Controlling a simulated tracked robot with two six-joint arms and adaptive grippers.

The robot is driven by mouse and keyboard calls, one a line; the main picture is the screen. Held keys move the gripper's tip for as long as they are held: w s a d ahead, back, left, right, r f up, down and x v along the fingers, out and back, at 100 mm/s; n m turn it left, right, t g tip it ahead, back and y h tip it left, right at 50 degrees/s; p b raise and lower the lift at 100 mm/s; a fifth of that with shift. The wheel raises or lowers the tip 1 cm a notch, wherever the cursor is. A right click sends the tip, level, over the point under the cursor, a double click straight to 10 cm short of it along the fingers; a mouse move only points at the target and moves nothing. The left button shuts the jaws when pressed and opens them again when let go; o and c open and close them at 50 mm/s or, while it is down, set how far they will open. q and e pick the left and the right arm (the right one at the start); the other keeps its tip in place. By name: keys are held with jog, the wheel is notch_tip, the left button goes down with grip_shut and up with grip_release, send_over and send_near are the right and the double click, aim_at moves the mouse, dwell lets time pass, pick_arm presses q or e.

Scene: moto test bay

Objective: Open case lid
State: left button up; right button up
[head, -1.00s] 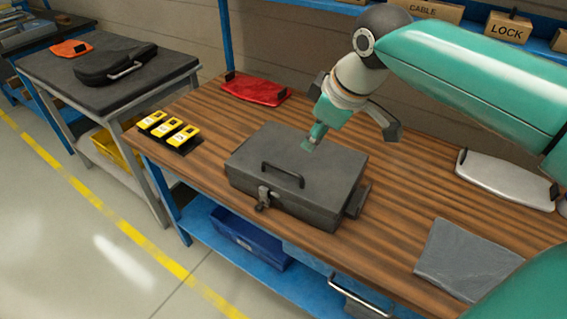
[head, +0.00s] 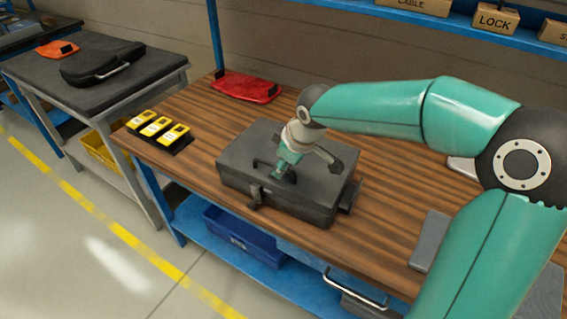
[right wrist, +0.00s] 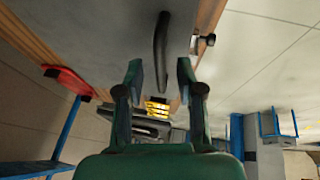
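The dark grey case (head: 315,196) sits on the wooden bench with its lid shut. Its black handle (head: 262,164) is on the top, partly hidden by my gripper, and a latch (head: 255,196) is on its front. My right gripper (head: 286,172) is low over the lid beside the handle. In the right wrist view, the right gripper (right wrist: 160,76) is open, its fingers apart, with the handle (right wrist: 161,50) lying ahead, in line with the gap between them. I cannot tell whether a finger touches it. My left gripper is not in view.
Yellow-and-black devices (head: 156,126) stand left of the case, and a red clipboard-like item (head: 247,87) lies behind. A grey pad (head: 429,240) is at the right. A blue bin (head: 242,232) sits on the lower shelf. Bare bench lies around the case.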

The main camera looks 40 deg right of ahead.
jog(key=shift+f, duration=0.2)
grip_shut()
jog(key=shift+r, duration=0.15)
